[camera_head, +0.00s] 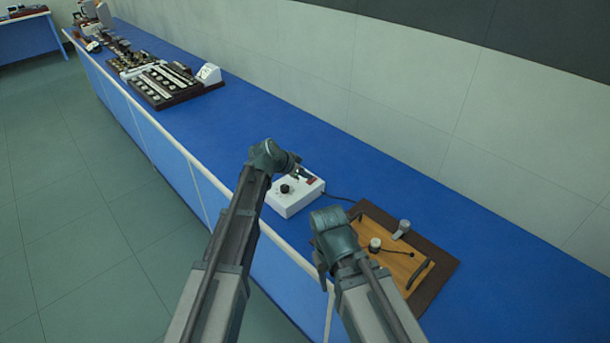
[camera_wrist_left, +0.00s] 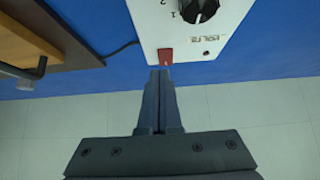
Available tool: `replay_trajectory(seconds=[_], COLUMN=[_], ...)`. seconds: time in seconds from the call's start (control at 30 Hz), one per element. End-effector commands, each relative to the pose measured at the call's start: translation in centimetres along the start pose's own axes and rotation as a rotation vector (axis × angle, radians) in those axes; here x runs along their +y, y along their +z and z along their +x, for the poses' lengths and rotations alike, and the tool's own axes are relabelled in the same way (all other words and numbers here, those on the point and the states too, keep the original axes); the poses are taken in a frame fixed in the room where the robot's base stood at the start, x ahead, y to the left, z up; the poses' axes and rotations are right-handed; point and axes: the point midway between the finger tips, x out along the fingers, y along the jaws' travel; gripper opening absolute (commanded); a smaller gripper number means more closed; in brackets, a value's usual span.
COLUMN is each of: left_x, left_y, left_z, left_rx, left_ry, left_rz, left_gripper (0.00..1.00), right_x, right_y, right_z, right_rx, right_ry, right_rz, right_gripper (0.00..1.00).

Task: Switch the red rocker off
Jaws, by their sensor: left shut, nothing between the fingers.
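The white control box (camera_head: 292,203) stands on the blue bench, with a black knob (camera_head: 285,188) on its top. The red rocker (camera_wrist_left: 165,56) shows near the box's edge in the left wrist view, and a bit of red shows in the head view (camera_head: 311,179). My left gripper (camera_head: 301,175) is over that end of the box. Its fingers (camera_wrist_left: 160,72) are shut and empty, with the tips right by the rocker; I cannot tell whether they touch it. The rocker's tilt is too small to read. My right gripper (camera_head: 322,272) hangs near the bench's front edge, its fingers mostly hidden.
A wooden board (camera_head: 404,268) with a handle and small posts lies right of the box on a dark base. A black cable (camera_head: 340,198) runs from the box. Trays of parts (camera_head: 168,86) stand farther left on the bench. The bench between is clear.

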Motion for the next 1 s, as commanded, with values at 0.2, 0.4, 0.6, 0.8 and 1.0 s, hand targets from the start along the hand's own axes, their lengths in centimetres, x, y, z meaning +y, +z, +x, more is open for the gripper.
replay_trajectory(seconds=[0.2, 0.4, 0.6, 0.8, 1.0], left_x=[0.8, 1.0, 0.9, 0.9, 0.8], left_y=[-2.4, -1.7, -0.8, -0.3, -0.3], left_z=[-2.3, -6.9, -10.7, -11.9, -11.8], left_rx=[0.000, -0.001, 0.000, 0.000, 0.000], left_ry=[-0.001, -0.003, -0.002, -0.001, -0.001], left_rz=[-0.001, -0.004, -0.003, -0.002, -0.001], left_gripper=[0.00, 0.00, 0.00, 0.00, 0.00], right_x=[0.3, 0.6, 0.8, 0.9, 0.8], right_y=[0.2, 0.4, 0.5, 0.5, 0.5], right_z=[-3.3, -6.2, -8.4, -9.0, -8.8], right_rx=[0.000, 0.000, 0.000, 0.000, 0.000], right_ry=[0.000, 0.000, 0.000, 0.000, 0.000], right_rz=[0.000, 0.000, -0.001, -0.001, -0.001], right_gripper=[0.50, 0.50, 0.50, 0.50, 0.50])
